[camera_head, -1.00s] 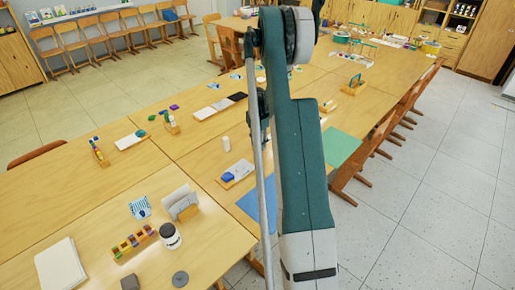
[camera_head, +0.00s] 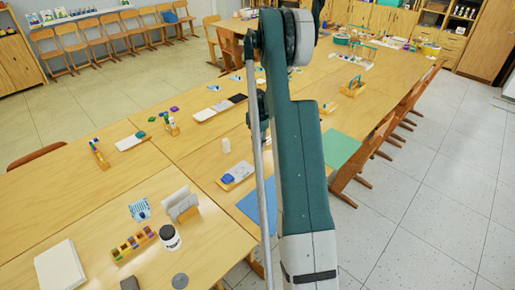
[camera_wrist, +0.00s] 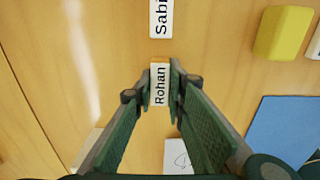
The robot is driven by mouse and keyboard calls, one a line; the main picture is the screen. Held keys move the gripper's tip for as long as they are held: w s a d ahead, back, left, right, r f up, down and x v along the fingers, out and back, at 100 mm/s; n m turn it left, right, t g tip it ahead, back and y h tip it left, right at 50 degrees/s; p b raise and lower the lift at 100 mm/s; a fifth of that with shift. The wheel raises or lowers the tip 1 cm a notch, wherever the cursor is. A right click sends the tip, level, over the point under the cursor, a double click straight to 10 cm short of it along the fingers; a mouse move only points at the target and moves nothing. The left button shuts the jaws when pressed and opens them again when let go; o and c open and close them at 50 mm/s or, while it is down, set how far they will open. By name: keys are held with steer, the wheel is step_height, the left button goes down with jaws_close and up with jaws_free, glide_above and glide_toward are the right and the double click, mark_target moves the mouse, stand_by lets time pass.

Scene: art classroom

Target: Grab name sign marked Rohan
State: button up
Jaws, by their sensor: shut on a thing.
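The name sign marked Rohan (camera_wrist: 160,84) is a small white block with black letters, upright in the middle of the wrist view. My gripper (camera_wrist: 160,92) has its two green fingers on either side of the sign, shut on it. Wooden tabletop shows around the sign; I cannot tell whether it still touches the table. In the head view, my arm hides the gripper and the sign.
Another white sign, reading "Sabi" where visible (camera_wrist: 161,17), lies just beyond. A yellow block (camera_wrist: 283,33) and a blue sheet (camera_wrist: 285,130) are at the right. A paper with a drawn mark (camera_wrist: 178,157) lies near the fingers.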

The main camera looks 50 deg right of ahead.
steer(key=shift+r+p, duration=0.7)
steer(key=shift+r, duration=4.3)
